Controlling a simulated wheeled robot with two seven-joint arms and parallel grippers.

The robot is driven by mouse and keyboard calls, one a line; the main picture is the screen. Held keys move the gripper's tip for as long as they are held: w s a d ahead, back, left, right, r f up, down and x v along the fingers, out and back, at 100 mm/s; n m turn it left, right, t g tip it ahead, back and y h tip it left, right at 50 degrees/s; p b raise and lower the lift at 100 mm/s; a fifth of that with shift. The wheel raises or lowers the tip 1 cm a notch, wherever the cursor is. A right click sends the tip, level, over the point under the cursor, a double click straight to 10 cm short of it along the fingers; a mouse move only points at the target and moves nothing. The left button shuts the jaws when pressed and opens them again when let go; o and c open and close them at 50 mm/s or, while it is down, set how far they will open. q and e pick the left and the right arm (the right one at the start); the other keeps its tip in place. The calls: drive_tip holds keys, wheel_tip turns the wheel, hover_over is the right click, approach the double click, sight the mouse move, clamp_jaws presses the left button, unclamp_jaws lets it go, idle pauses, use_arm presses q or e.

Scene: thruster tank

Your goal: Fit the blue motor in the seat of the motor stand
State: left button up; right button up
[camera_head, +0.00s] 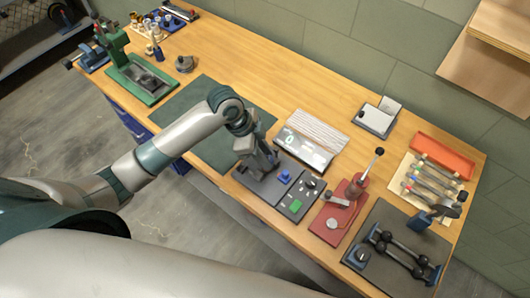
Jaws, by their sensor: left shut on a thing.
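My left gripper (259,172) reaches down over the left part of a dark panel (262,188) near the front edge of the workbench. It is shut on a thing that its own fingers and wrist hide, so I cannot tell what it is. A small blue piece (284,177) sits on the panel just right of the fingers; I cannot tell whether it is the blue motor or a knob. I cannot clearly make out the motor stand or its seat. My right gripper is not in view.
A dark box with a green patch (295,206) adjoins the panel. Right of it are a red base with a lever (330,223) and a dark tray with bars (372,271). A pale sloped unit (311,139) stands behind. A dark green mat (212,152) lies left, mostly clear.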

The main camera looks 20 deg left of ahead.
use_arm(q)
drive_tip(key=shift+f, duration=0.4)
drive_tip(key=o, duration=1.2)
drive_tip(key=shift+a+r+b, duration=0.3)
drive_tip(key=shift+r+b, duration=0.05)
drive_tip(key=shift+r, duration=0.15)
drive_tip(key=b+v, duration=0.4)
drive_tip(key=v, duration=1.2)
drive_tip(key=shift+s, duration=0.15)
